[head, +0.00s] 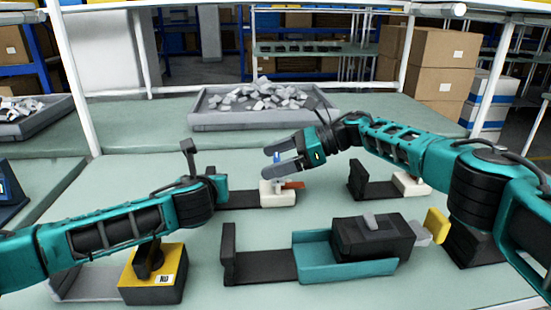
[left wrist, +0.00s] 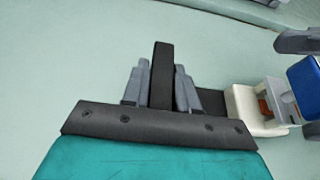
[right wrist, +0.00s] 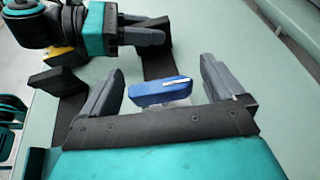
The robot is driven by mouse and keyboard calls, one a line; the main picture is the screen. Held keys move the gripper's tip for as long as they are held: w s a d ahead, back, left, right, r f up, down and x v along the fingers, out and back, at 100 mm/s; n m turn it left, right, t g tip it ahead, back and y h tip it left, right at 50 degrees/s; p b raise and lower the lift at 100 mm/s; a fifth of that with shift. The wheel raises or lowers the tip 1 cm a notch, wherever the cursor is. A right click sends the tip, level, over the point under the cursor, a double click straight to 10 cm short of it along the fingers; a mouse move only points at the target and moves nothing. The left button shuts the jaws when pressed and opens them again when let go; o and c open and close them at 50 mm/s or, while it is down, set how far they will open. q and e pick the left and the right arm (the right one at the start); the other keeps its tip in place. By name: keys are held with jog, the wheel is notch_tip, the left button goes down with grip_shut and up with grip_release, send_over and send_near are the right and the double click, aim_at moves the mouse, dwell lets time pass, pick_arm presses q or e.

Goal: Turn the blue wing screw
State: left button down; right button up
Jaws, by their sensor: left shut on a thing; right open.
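The blue wing screw (right wrist: 160,91) stands between the spread fingers of my open right gripper (right wrist: 162,88), with gaps on both sides in the right wrist view. In the head view the screw (head: 276,157) is partly hidden by that gripper (head: 283,157). Below it is a white block (head: 277,197) with an orange-red piece (head: 293,185) beside it. My left gripper (left wrist: 161,90) is shut on the black upright end plate (left wrist: 162,65) of the rail (left wrist: 210,101) that leads to the white block.
A similar rail with a white block (head: 408,183) stands at right. In front are a teal holder (head: 345,268) with a dark block (head: 378,238) and a yellow-topped box (head: 155,275). A grey tray (head: 262,120) of pale pieces is at the back.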

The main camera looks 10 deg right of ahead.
pick_arm(q)
jog(key=shift+a, duration=0.2)
pick_arm(e)
jog(key=v, duration=1.2)
pick_arm(q)
jog(key=c, duration=0.8)
grip_release()
